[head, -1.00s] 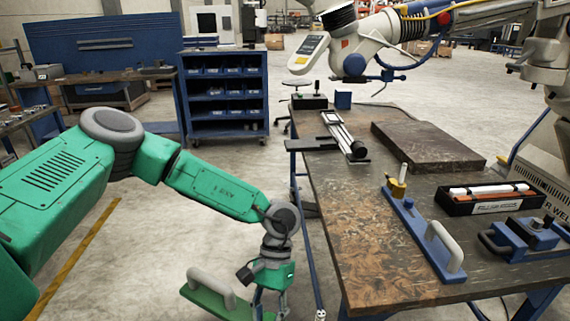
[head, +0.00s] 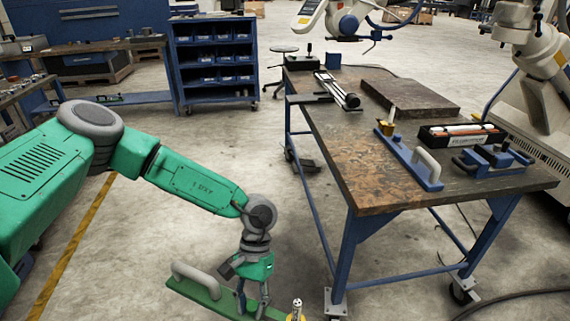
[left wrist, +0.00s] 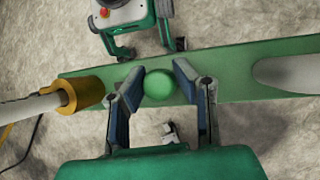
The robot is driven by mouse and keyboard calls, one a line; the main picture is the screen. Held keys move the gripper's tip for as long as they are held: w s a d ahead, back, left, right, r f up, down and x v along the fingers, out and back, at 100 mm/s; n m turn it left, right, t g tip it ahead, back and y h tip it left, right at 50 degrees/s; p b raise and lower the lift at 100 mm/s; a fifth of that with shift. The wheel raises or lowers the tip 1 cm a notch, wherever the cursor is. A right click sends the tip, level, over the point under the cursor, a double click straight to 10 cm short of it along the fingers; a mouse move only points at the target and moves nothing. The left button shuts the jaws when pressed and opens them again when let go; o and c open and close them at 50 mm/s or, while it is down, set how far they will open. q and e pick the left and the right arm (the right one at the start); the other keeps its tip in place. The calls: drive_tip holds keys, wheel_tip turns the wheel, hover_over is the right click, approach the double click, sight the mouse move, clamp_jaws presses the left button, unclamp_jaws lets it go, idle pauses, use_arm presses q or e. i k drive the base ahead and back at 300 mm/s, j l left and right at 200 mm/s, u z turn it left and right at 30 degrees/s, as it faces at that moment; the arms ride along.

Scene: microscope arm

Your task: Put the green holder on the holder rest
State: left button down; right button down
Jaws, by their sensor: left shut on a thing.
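The green holder (head: 212,297) is a long flat green bar with a grey handle at one end and a brass collar with a pale rod at the other. It hangs beside the table, over the floor. My left gripper (head: 253,302) is shut on it near the middle. In the left wrist view, the holder (left wrist: 245,86) lies across the picture, and the fingers of the gripper (left wrist: 158,88) stand on either side of its round green knob. I cannot tell for sure which thing is the holder rest. My right gripper is out of view.
The table (head: 365,185) stands to the right. On it are a blue holder (head: 408,160) with a grey handle, a black tray (head: 462,135), a blue clamp-like fixture (head: 492,160), a dark slab (head: 410,98) and a rail device (head: 337,90). The table's near-left area is bare.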

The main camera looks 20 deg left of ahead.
sight(298, 97)
drive_tip(key=k+z, duration=0.35)
drive_tip(key=k+l+z, duration=0.15)
drive_tip(key=z, duration=0.25)
drive_tip(key=j+z, duration=0.15)
drive_tip(key=z, duration=0.2)
drive_tip(key=j+z, duration=0.1)
drive_tip(key=z, duration=0.25)
drive_tip(key=j+z, duration=0.15)
drive_tip(key=z, duration=0.2)
drive_tip(key=k+j, duration=0.1)
drive_tip(key=j, duration=1.75)
drive_tip(key=k+j, duration=0.15)
drive_tip(key=j, duration=0.8)
drive_tip(key=k+j, duration=0.1)
drive_tip(key=j, duration=1.75)
drive_tip(key=k+j, duration=0.15)
drive_tip(key=j, duration=0.75)
